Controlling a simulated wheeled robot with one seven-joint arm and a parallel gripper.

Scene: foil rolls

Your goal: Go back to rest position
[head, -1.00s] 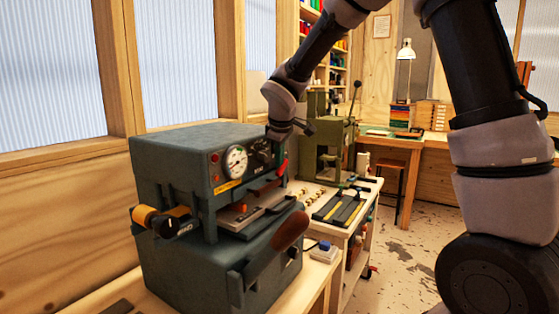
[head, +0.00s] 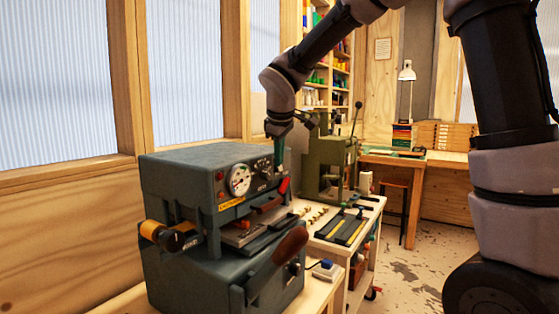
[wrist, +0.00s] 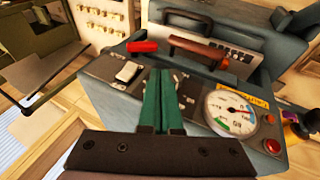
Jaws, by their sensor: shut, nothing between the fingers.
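My gripper (wrist: 162,100) shows in the wrist view as two green fingers side by side, shut with nothing between them. In the head view my gripper (head: 279,158) points down at the right front edge of the dark teal foil machine (head: 195,164). In the wrist view the fingers lie in front of the machine's panel (wrist: 108,72), between a white switch and the round gauge (wrist: 231,112). I cannot tell whether the fingertips touch the machine.
A red lever (wrist: 142,46) and a brown-handled bar (wrist: 200,50) are close to the fingers. A foil roll (head: 168,236) sticks out at the machine's left. A green press (head: 328,160) stands on a bench behind. Open floor (head: 415,275) lies to the right.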

